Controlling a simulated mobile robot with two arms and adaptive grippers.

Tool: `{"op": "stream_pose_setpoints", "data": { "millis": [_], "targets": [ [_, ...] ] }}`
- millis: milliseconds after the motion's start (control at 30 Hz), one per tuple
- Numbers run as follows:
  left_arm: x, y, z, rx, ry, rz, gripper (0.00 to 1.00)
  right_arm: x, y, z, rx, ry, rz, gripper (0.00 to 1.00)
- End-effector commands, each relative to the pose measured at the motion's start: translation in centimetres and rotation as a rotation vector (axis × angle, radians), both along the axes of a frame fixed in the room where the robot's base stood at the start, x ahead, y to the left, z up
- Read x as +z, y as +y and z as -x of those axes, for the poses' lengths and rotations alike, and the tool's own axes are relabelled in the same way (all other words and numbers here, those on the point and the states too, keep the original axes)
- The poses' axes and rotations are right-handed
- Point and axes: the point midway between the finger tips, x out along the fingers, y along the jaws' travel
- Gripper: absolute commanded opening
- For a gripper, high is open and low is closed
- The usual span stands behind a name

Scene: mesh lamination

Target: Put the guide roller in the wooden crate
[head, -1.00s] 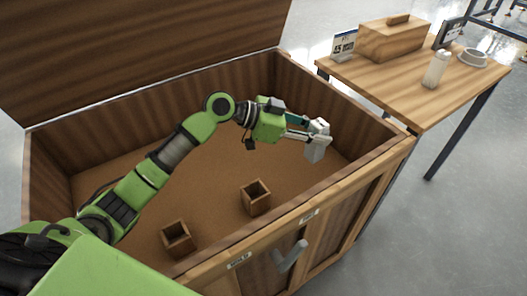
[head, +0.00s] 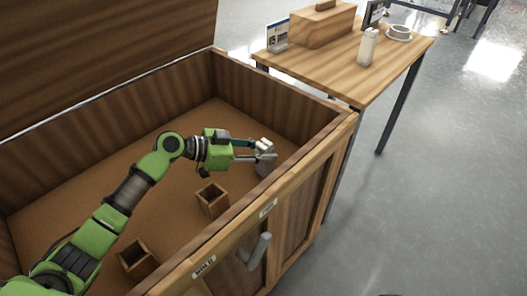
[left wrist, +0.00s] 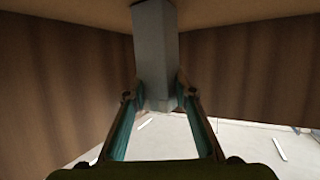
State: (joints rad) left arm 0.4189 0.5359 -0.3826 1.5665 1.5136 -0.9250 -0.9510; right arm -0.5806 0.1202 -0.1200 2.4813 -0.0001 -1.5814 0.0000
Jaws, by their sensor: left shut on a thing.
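The wooden crate (head: 190,256) is large and open, with its lid raised at the back left. My left gripper (head: 263,152) is inside its outline, near the right end. It is shut on a grey block-shaped piece, which I take to be the guide roller (head: 266,167). In the left wrist view the guide roller (left wrist: 155,50) is between the two fingertips (left wrist: 155,98), and its far end reaches toward a brown surface. I cannot tell whether it touches the crate floor. My right gripper is not in view.
Two small open wooden boxes (head: 212,198) (head: 137,260) stand on the crate floor near the front wall. A grey handle (head: 258,250) sticks out from the crate's front. A wooden table (head: 340,80) behind holds a wooden box (head: 318,24), a white bottle (head: 367,47) and a ring (head: 399,32).

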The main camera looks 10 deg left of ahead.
Motion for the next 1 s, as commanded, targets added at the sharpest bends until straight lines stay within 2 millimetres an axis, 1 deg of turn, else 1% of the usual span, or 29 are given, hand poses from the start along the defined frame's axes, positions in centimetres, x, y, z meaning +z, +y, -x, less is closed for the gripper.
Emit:
{"op": "stream_pose_setpoints", "data": {
  "millis": [167,200,233,533,667,767,900,1000],
  "targets": [
    [-0.4,0.0,0.0,0.000,0.000,0.001,0.00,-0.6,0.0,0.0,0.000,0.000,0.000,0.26],
    [-0.3,0.0,0.0,0.000,0.000,0.000,0.35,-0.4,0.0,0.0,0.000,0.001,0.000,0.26],
    [-0.3,0.0,0.0,0.000,0.000,0.000,0.41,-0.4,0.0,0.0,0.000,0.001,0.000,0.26],
    [-0.3,0.0,0.0,0.000,0.001,0.000,0.41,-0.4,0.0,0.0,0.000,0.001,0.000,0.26],
    [0.3,0.0,0.0,0.000,0.001,0.000,0.41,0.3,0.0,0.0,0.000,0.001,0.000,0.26],
    [0.5,1.3,0.7,0.001,0.003,-0.002,0.41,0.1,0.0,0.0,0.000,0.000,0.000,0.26],
    [1.5,3.4,1.9,0.001,0.002,-0.002,0.41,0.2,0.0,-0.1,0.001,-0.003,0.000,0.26],
    [2.1,4.6,2.6,0.000,0.002,-0.002,0.41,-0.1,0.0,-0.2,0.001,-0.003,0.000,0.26]
  ]
}}
